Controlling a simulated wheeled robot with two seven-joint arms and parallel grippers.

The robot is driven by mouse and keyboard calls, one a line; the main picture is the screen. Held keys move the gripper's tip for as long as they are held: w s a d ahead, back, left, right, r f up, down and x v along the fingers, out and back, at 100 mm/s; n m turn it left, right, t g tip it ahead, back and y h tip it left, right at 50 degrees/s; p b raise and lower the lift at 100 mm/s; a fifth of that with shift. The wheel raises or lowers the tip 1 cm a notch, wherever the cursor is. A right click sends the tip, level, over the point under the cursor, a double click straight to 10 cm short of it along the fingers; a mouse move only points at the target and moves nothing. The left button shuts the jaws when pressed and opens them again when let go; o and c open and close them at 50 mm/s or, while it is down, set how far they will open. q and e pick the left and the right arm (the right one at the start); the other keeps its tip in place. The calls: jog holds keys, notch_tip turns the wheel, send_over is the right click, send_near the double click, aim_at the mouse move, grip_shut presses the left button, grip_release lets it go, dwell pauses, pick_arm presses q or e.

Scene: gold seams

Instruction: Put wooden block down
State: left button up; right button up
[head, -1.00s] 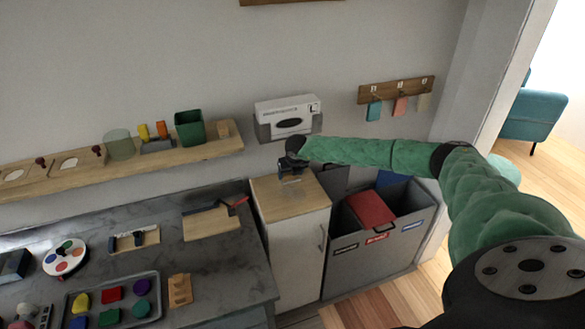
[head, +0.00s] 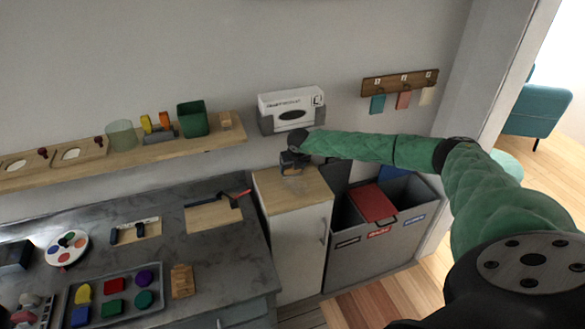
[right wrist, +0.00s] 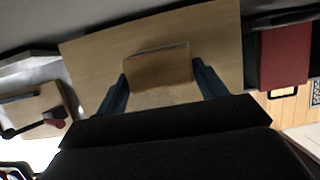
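The wooden block (right wrist: 158,68) is a light brown piece between the fingers of my right gripper (right wrist: 160,75) in the right wrist view. Both fingers appear to touch its sides. The wooden top of a white cabinet (right wrist: 90,55) lies under it; I cannot tell whether the block rests on the top or is just above it. In the head view my right gripper (head: 291,168) points down over the back part of the cabinet top (head: 300,198), and the block is too small or hidden to make out. My left gripper is not in view.
Grey bins with a red lid (head: 372,203) stand right of the cabinet. A grey counter (head: 180,242) with a tray (head: 150,313) of coloured shapes is at the left. A tissue box (head: 290,105) hangs on the wall behind the gripper. The cabinet top's front is clear.

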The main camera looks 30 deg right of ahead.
jog(key=o, duration=0.3)
jog(key=shift+r, duration=0.1)
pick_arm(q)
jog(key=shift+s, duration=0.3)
pick_arm(e)
jog(key=shift+a, duration=0.1)
